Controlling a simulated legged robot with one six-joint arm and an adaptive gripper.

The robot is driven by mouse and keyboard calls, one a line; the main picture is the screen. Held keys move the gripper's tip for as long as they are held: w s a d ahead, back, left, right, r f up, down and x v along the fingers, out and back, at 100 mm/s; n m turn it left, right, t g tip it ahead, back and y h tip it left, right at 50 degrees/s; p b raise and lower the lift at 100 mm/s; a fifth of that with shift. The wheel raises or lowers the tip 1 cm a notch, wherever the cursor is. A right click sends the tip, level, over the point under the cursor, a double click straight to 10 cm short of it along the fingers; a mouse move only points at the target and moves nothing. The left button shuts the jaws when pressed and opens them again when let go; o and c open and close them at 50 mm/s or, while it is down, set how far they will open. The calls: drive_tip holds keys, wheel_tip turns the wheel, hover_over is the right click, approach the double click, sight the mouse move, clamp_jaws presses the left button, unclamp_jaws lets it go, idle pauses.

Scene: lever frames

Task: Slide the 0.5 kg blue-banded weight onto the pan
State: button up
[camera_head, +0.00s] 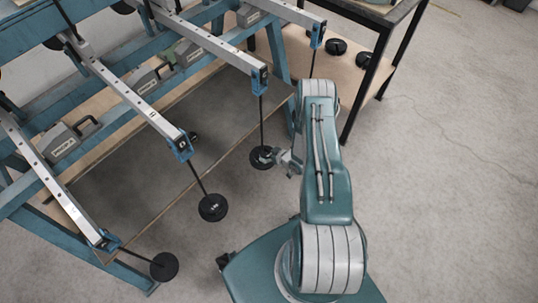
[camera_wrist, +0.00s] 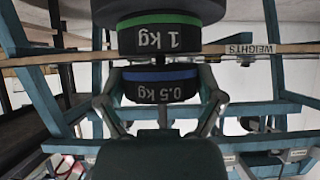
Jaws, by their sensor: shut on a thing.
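The 0.5 kg weight (camera_wrist: 161,84) is a dark disc with a blue band, centred in the wrist view. My gripper (camera_wrist: 160,108) is shut on it, with a finger at each side. Directly above it in the picture is a 1 kg weight (camera_wrist: 158,38) with a green band, and a wider dark disc (camera_wrist: 150,9) beyond that. In the head view, my gripper (camera_head: 285,160) is beside the dark pan (camera_head: 260,158) hanging by a rod from a lever. The held weight is hard to make out there.
Other pans hang at the middle (camera_head: 212,208) and lower left (camera_head: 164,266). Metal levers (camera_head: 130,97) slope across the teal frame (camera_head: 25,200). A side table (camera_head: 365,110) with dark weights (camera_head: 336,46) stands behind my arm. Floor is clear at the right.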

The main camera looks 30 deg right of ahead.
drive_tip(key=shift+w+a, duration=0.2)
drive_tip(key=shift+w, duration=0.4)
drive_tip(key=shift+w+a, duration=0.2)
drive_tip(key=shift+w, duration=0.35)
idle(0.6)
drive_tip(key=shift+f, duration=0.3)
idle(0.6)
drive_tip(key=o, duration=1)
drive_tip(key=shift+o, duration=0.2)
drive_tip(key=shift+s, duration=0.1)
drive_tip(key=v, duration=0.7)
idle(0.4)
idle(0.4)
